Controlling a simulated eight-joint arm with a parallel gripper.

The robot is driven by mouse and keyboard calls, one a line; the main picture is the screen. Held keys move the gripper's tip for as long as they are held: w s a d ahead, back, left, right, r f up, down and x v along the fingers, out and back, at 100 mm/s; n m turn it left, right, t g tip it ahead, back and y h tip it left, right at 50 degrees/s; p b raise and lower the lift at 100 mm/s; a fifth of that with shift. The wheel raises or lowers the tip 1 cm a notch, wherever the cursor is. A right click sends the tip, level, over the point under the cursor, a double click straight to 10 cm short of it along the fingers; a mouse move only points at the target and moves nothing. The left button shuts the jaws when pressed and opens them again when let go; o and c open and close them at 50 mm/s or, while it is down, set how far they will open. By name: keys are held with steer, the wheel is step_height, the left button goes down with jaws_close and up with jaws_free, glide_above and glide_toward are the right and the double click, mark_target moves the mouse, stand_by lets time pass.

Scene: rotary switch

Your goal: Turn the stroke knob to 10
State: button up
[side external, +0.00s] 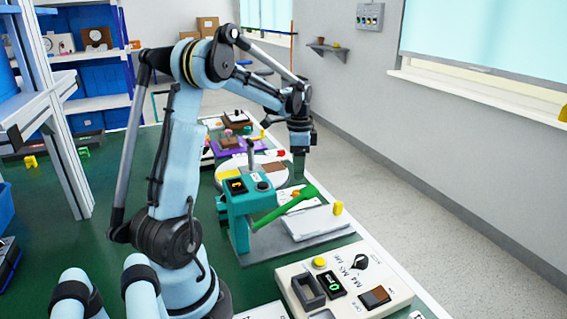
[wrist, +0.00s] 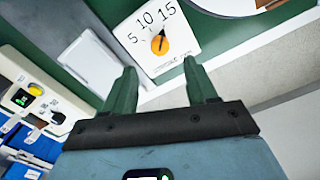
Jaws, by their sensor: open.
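The stroke knob (wrist: 159,46) is an orange dial on a white panel (wrist: 185,35) marked 5, 10 and 15. Its dark pointer appears to aim at or near the 15. In the wrist view the knob lies just beyond and between the fingertips of my gripper (wrist: 160,68), which is open and empty. The fingers show green and stand apart on either side, not touching the knob. In the side external view my gripper (side external: 299,168) hangs pointing down, and the small orange knob (side external: 296,194) is below it, partly hidden behind the press's green handle.
A teal press (side external: 238,215) with a green lever (side external: 284,207) stands close to the knob panel. A white control box (side external: 343,280) with a yellow button is at the front right. A round white plate (side external: 262,174) and a purple tray (side external: 229,148) lie farther back.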

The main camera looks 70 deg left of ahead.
mark_target(296, 194)
step_height(296, 194, down, 8)
steer(key=shift+r, duration=0.2)
steer(key=c, duration=1.1)
steer(key=shift+o, duration=0.2)
steer(key=shift+n, duration=0.4)
steer(key=n, duration=0.3)
steer(key=shift+n, duration=2.5)
